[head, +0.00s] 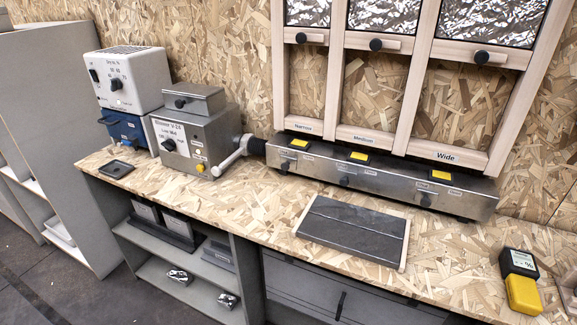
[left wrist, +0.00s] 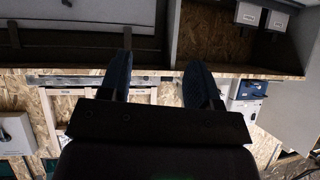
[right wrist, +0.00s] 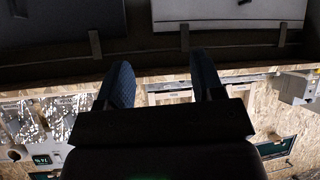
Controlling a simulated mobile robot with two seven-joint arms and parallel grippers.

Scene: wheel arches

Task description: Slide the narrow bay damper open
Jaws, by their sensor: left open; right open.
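In the head view, the narrow bay (head: 305,85) is the leftmost of three wooden-framed bays, with a "Narrow" label at its foot. Below runs a long metal box (head: 385,185). Under the narrow bay, the box front carries a small black knob (head: 284,167), apparently the narrow damper's handle, with small labels too small to read. A foil panel (head: 308,12) with another black knob fills the bay's top. My left gripper (left wrist: 160,68) is open and empty in the left wrist view. My right gripper (right wrist: 160,70) is open and empty in the right wrist view. Neither shows in the head view.
A dark slab (head: 352,230) lies on the bench before the box. A yellow and black device (head: 522,290) sits at right. Bench between is clear.

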